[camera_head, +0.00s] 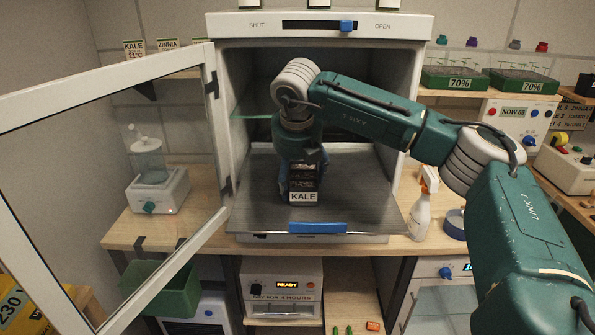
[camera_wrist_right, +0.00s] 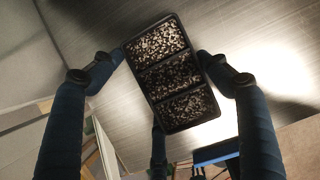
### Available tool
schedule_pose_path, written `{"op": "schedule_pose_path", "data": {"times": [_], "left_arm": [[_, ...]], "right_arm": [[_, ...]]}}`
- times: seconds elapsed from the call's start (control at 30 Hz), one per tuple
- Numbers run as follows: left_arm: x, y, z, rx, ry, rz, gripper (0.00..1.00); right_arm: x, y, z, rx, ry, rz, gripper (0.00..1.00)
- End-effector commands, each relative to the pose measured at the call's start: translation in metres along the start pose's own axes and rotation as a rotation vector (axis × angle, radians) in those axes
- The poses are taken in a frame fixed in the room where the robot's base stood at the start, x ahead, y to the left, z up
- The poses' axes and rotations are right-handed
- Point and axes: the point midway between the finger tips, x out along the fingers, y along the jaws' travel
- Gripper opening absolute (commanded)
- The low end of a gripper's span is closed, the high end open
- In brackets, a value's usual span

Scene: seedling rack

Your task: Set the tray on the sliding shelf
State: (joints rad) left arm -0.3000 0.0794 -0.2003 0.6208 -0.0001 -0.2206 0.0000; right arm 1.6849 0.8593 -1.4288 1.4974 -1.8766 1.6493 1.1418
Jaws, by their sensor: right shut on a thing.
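The tray (camera_head: 303,184) is small and black with a white KALE label on its front. It is over the sliding shelf (camera_head: 360,205), a grey sheet pulled out of the open cabinet, with a blue handle (camera_head: 318,228) on its front edge. My right gripper (camera_head: 303,163) comes down from above and is shut on the tray. In the right wrist view the tray (camera_wrist_right: 172,74) shows three dark soil-filled cells between the blue fingers of my right gripper (camera_wrist_right: 165,72), with the shelf (camera_wrist_right: 270,75) behind. Whether the tray touches the shelf is unclear. My left gripper is not in view.
The glass door (camera_head: 110,170) stands open to the left. A spray bottle (camera_head: 422,205) and a blue ring (camera_head: 455,222) stand right of the shelf. A pump bottle (camera_head: 149,160) stands on a white device at left. The shelf around the tray is clear.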

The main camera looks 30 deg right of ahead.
Motion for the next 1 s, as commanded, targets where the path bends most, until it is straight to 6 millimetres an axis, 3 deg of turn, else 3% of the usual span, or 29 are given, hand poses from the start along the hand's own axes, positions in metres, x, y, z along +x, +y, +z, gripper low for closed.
{"op": "schedule_pose_path", "data": {"times": [0.33, 0.37, 0.43, 0.87, 1.0], "left_arm": [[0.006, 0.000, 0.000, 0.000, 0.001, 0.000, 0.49], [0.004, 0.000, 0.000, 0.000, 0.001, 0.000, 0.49], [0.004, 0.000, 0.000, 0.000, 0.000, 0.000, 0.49], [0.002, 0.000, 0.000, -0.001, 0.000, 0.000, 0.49], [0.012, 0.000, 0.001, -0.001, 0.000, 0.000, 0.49]], "right_arm": [[0.005, 0.000, -0.002, 0.001, -0.001, 0.001, 0.43], [0.004, 0.000, -0.001, 0.001, 0.000, 0.000, 0.80], [0.004, 0.000, -0.001, 0.001, 0.000, 0.000, 0.94], [-0.003, 0.000, 0.000, 0.000, -0.001, 0.001, 0.95], [-0.024, 0.001, 0.000, 0.001, -0.004, 0.003, 0.95]]}}
